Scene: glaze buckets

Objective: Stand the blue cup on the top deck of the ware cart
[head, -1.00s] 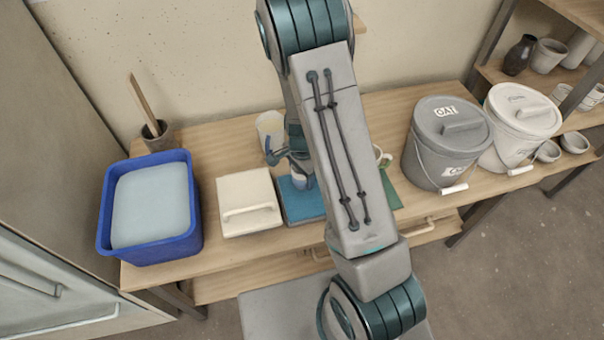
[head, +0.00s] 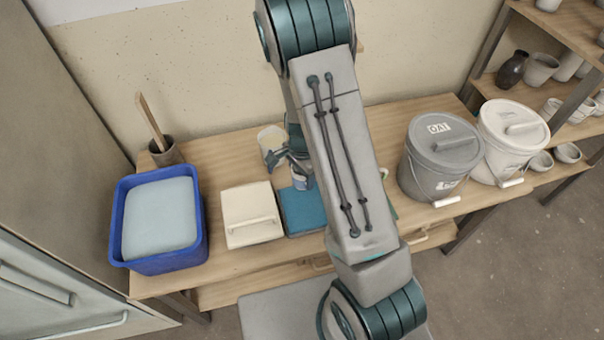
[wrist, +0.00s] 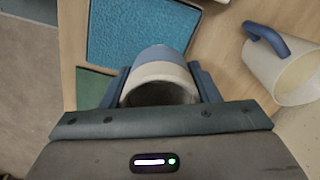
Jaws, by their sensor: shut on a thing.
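The blue cup (wrist: 160,77) has a pale rim, and its mouth faces the wrist camera. My gripper (wrist: 160,92) is shut on it, with one finger on each side. In the head view my gripper (head: 298,165) is partly hidden by my arm, and the cup (head: 301,182) shows small beneath it, just above or behind the blue tile (head: 300,210). I cannot tell the exact gap between cup and table. I cannot make out the ware cart in either view.
On the table stand a blue tub (head: 205,235), a cream lidded box (head: 250,205), a pitcher with a blue handle (wrist: 285,75) close to my gripper, and a grey lidded bucket (head: 435,160) beside a white one (head: 515,140). A brown pot with a stick (head: 165,152) stands back left.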

